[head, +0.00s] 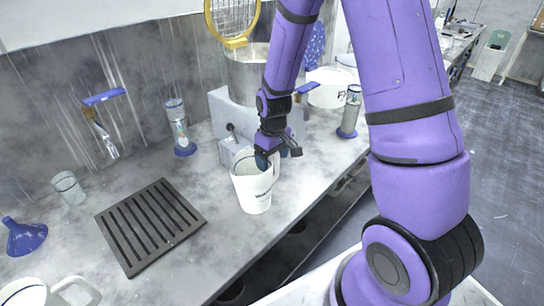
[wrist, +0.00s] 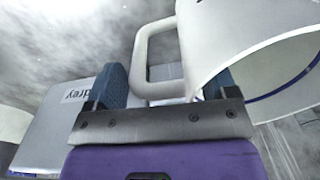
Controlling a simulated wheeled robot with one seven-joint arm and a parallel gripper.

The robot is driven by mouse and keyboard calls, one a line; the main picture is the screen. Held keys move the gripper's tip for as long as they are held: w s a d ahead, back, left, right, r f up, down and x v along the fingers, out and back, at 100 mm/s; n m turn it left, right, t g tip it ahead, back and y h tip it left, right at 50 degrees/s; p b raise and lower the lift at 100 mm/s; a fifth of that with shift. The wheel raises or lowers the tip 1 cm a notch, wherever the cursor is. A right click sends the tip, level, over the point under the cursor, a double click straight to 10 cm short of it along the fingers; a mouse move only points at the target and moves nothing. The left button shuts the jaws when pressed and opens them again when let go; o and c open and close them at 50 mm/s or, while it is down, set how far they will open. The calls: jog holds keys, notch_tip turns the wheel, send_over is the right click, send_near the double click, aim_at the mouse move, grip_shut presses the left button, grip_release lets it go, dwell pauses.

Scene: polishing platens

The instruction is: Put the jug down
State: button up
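A white jug (head: 252,188) with dark lettering stands upright on the grey counter, near its front edge; its base looks to be on the surface. My gripper (head: 272,155) is at the jug's far upper side. In the wrist view, the jug's white handle (wrist: 142,70) lies between the two blue fingers of my gripper (wrist: 165,88). The fingers are wide apart, with a gap between the left finger and the handle. The jug's wall (wrist: 235,45) and open rim are at the right, close to the right finger.
A dark slatted rack (head: 150,222) lies left of the jug. A grey machine (head: 222,110) with a metal bowl stands behind. Another white jug (head: 72,290), a blue funnel (head: 24,236) and a clear cup (head: 69,187) are at the left. Bare counter lies between rack and machine.

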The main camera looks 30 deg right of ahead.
jog(key=shift+o, duration=0.9)
notch_tip(320, 180, up, 11)
jog(key=shift+d+f, duration=0.1)
jog(key=shift+d, duration=0.05)
jog(key=s+r+m+t, duration=0.1)
jog(key=s+r, duration=0.4)
jog(key=r, duration=0.3)
jog(key=s+r+m+t, duration=0.1)
jog(key=s+r+t, duration=0.1)
jog(key=s+r, duration=0.5)
jog(key=s+r+t, duration=0.1)
jog(key=s+r, duration=0.2)
jog(key=s, duration=0.2)
jog(key=s+r+m+t, duration=0.1)
jog(key=s+r, duration=0.2)
jog(key=s, duration=0.3)
jog(key=shift+s+a+r, duration=0.15)
jog(key=shift+s+a, duration=0.05)
jog(key=shift+a, duration=0.1)
jog(key=shift+c, duration=0.2)
